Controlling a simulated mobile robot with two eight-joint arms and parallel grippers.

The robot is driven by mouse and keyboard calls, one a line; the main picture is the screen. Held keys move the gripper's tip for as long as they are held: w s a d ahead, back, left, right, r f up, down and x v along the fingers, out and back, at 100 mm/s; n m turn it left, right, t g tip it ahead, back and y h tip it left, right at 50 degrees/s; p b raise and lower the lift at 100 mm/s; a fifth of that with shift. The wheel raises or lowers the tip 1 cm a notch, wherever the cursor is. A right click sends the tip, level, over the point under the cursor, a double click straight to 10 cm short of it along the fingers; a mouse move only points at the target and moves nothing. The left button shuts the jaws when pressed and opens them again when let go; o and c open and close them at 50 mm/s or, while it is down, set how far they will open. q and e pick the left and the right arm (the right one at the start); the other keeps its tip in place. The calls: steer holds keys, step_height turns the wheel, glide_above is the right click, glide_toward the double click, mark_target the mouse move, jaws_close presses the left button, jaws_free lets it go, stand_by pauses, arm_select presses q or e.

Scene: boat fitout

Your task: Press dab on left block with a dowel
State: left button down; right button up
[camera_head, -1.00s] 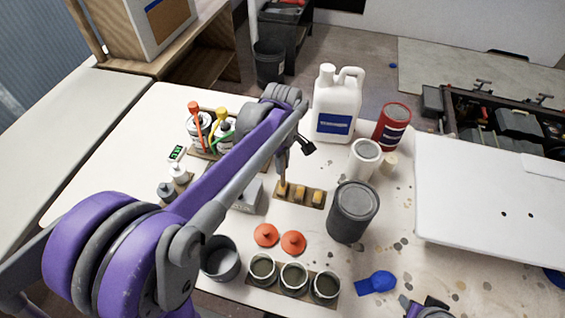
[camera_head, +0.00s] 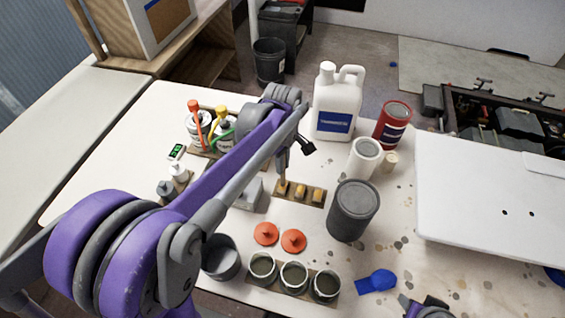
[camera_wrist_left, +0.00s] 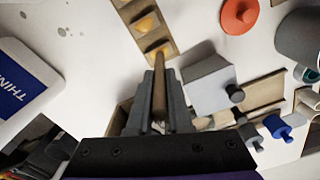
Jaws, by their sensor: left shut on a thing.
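A strip with three blocks (camera_head: 300,204), each with a yellow-orange dab, lies on the table and also shows in the wrist view (camera_wrist_left: 172,36). My left gripper (camera_wrist_left: 157,100) is shut on a thin wooden dowel (camera_wrist_left: 160,72). The dowel's far end meets the dab on the nearest block (camera_wrist_left: 158,47) in the wrist view, which is the left block in the head view; whether it touches is hard to tell. My right gripper (camera_head: 428,308) shows only partly at the bottom edge.
Behind the strip stand a white jug (camera_head: 337,105) and a red can (camera_head: 392,125). A dark grey can (camera_head: 352,212) is right of it. Two orange lids (camera_head: 266,234) and several cups (camera_head: 294,277) lie in front. A grey box (camera_wrist_left: 208,84) sits close beside the dowel.

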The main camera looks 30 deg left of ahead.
stand_by(0.6)
arm_select(q)
steer(key=shift+r+p, duration=2.5)
steer(key=shift+r, duration=1.05)
